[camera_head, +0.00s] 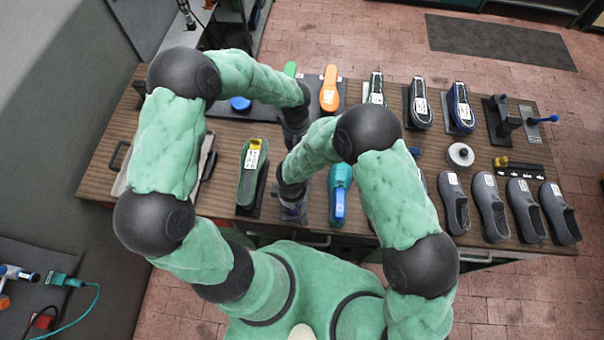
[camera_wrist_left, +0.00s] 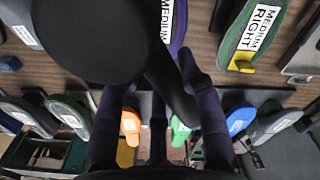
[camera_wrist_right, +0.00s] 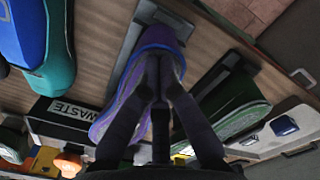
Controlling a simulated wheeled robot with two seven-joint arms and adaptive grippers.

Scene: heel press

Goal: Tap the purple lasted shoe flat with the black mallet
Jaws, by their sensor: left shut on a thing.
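The purple lasted shoe (camera_head: 292,212) is on the bench's near side, mostly hidden by my right gripper in the head view. Its purple side shows in the right wrist view (camera_wrist_right: 158,36), and a purple edge beside a label shows in the left wrist view (camera_wrist_left: 178,30). My left gripper (camera_wrist_left: 160,82) is shut on the handle of the black mallet (camera_wrist_left: 95,40), whose large head fills the upper left of that view. In the head view the mallet is hidden behind my arms. My right gripper (camera_wrist_right: 161,70) has its fingertips together over the shoe; contact is unclear.
A green shoe (camera_head: 251,180) stands left of the purple one, and a teal shoe (camera_head: 341,180) stands right. An orange last (camera_head: 330,90) and other shoes line the back of the bench (camera_head: 240,128). Several dark shoes (camera_head: 490,203) stand at the right.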

